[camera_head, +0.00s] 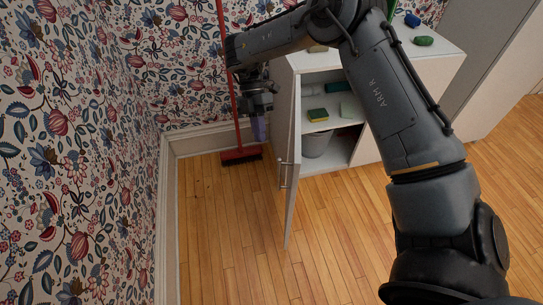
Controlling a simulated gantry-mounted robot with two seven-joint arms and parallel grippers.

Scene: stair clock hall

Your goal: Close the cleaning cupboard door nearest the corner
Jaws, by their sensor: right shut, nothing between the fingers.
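The white cupboard door nearest the corner (294,190) stands open, swung out toward me and seen nearly edge-on. Its bar handle (283,173) is on the left face, near the free edge. The white cupboard (335,180) behind it shows its open compartment. My right gripper (258,134) is shut and empty, pointing down to the left of the door, between it and the wall. It appears apart from the door, near the broom; the exact depth gap is hard to tell. My right arm crosses in front of the cupboard and hides part of it. My left gripper is not in view.
A red broom (241,154) leans in the corner, its handle passing behind my right arm. Inside the cupboard are a grey bucket (317,143), a yellow-topped sponge (317,115) and bottles. Small items lie on top, including a green one (423,41). The wooden floor (225,225) left of the door is clear.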

